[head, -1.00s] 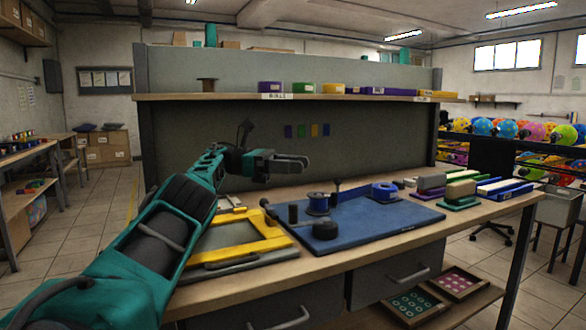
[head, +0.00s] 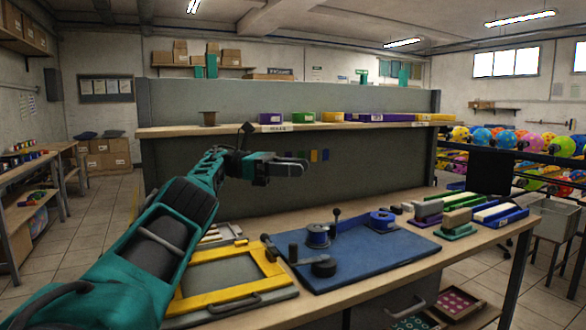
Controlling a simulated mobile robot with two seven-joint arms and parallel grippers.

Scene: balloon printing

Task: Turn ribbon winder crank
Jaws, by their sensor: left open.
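The ribbon winder sits on a blue board (head: 370,254) on the workbench. It has an upright blue spool (head: 317,236), a black disc (head: 324,266) in front, and a black crank grip (head: 293,254) standing at the disc's left. My left gripper (head: 303,167) is open and empty. It is in the air above and behind the winder in the picture, pointing right, apart from the crank. My right gripper is out of view.
A yellow-edged frame (head: 226,292) lies left of the board, under my left arm. Colored blocks and pads (head: 450,222) line the bench's right side. A shelf (head: 220,129) with small boxes runs behind. The board's front right is clear.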

